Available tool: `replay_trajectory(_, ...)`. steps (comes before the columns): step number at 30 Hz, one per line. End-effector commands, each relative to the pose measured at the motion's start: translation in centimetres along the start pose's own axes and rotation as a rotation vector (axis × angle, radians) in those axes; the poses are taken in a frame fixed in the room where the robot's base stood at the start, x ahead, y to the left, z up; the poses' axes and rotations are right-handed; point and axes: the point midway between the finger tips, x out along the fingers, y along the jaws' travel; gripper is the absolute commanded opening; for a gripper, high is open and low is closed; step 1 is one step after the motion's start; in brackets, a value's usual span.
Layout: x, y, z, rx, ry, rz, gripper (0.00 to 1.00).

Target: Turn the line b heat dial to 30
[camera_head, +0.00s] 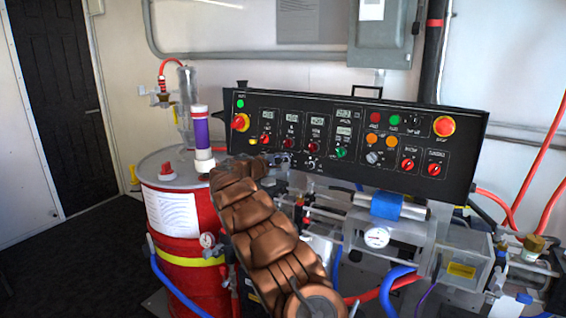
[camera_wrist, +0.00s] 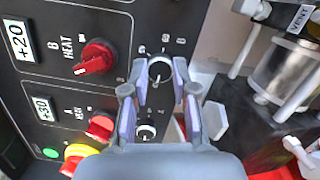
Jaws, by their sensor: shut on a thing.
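In the wrist view, a small pale-rimmed dial (camera_wrist: 160,68) with numbers around it sits in the B HEAT row, beside the red B HEAT knob (camera_wrist: 95,58). I take it as the line b heat dial. My gripper (camera_wrist: 155,82) has its two fingers closed on either side of this dial. The fingers hide part of its scale, and I cannot read its setting. The B row display (camera_wrist: 18,40) reads +20. In the head view, my gripper (camera_head: 279,160) is at the lower left edge of the black panel (camera_head: 385,135), and the dial is hidden there.
The A HEAT row lies just below in the wrist view, with a red knob (camera_wrist: 100,125) and a similar dial (camera_wrist: 146,132) close to the fingers. A yellow-ringed red button (camera_wrist: 80,155) is nearby. A red drum (camera_head: 185,215) stands left of my arm, with pipes to the right.

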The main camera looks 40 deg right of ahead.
Motion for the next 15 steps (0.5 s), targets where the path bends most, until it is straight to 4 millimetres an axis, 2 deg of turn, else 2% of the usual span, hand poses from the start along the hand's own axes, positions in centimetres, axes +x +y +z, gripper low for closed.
replay_trajectory(8,-0.03,-0.03,-0.07,0.0,0.001,0.0,0.0)
replay_trajectory(9,-0.03,-0.03,-0.07,0.0,0.001,0.0,0.31)
replay_trajectory(15,-0.02,-0.02,-0.04,0.001,0.001,0.0,0.52)
